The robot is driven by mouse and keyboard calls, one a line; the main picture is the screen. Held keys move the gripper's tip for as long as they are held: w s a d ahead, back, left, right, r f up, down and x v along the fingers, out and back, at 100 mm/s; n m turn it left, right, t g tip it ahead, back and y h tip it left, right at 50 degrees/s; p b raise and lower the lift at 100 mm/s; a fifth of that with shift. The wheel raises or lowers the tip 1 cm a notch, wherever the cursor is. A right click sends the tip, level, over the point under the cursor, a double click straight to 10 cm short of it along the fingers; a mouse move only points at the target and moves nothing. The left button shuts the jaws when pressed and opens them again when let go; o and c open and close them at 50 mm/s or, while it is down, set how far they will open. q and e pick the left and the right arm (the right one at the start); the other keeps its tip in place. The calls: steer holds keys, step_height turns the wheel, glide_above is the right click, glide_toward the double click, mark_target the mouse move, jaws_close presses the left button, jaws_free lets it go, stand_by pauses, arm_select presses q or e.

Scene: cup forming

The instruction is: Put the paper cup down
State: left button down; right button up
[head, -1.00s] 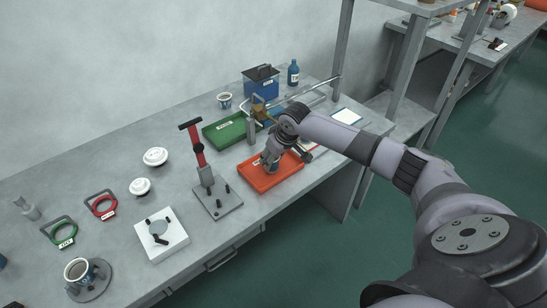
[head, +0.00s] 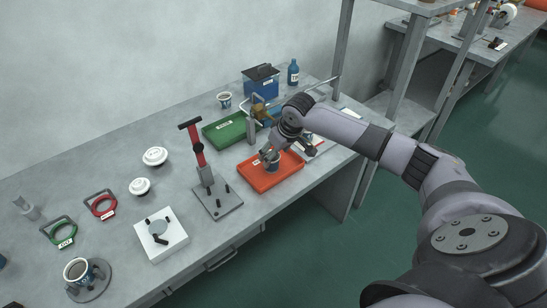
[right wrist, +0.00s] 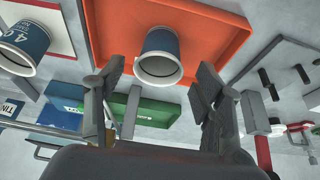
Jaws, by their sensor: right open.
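The paper cup (right wrist: 160,56), blue and white with a pale rim, stands in the orange tray (right wrist: 215,25). In the head view, the cup (head: 272,164) shows partly below my right gripper, in the orange tray (head: 262,183). My right gripper (right wrist: 160,72) is open, with one finger on each side of the cup and visible gaps between them. My left gripper is not in view.
A second printed cup (right wrist: 25,45) stands on a red-edged white board beside the tray. A green tray (head: 228,130) lies behind, and a red-handled press (head: 200,155) stands left. A cup (head: 77,270) sits in a round holder at front left.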

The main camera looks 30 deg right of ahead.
steer(key=v, duration=0.8)
steer(key=shift+s+r, duration=0.2)
steer(key=shift+r, duration=0.15)
